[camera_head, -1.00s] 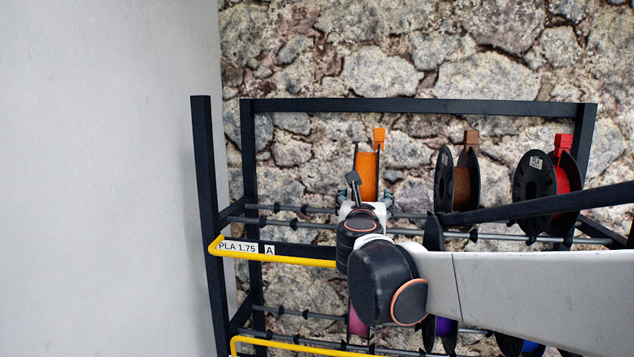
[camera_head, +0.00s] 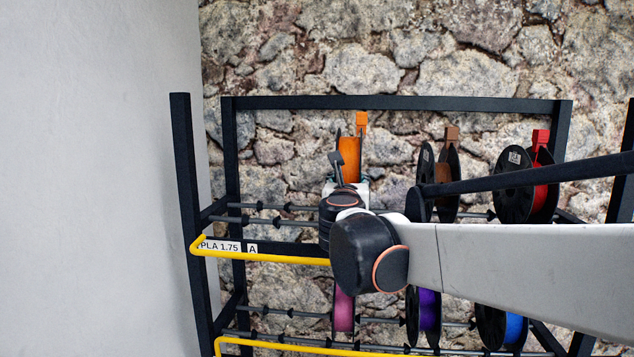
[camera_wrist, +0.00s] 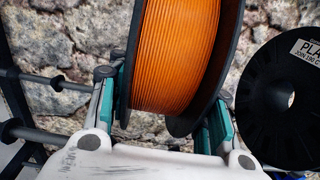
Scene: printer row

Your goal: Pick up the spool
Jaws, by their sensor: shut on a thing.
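The spool sits a little higher than the neighbouring spools. Its lower part is hidden behind my wrist.
The black rack (camera_head: 400,103) has thin rods and a yellow front bar (camera_head: 280,258). A brown spool (camera_head: 444,175) and a red spool (camera_head: 542,190) stand to the right. Pink (camera_head: 343,310), purple (camera_head: 429,312) and blue (camera_head: 514,327) spools are below. A bare wall is at left.

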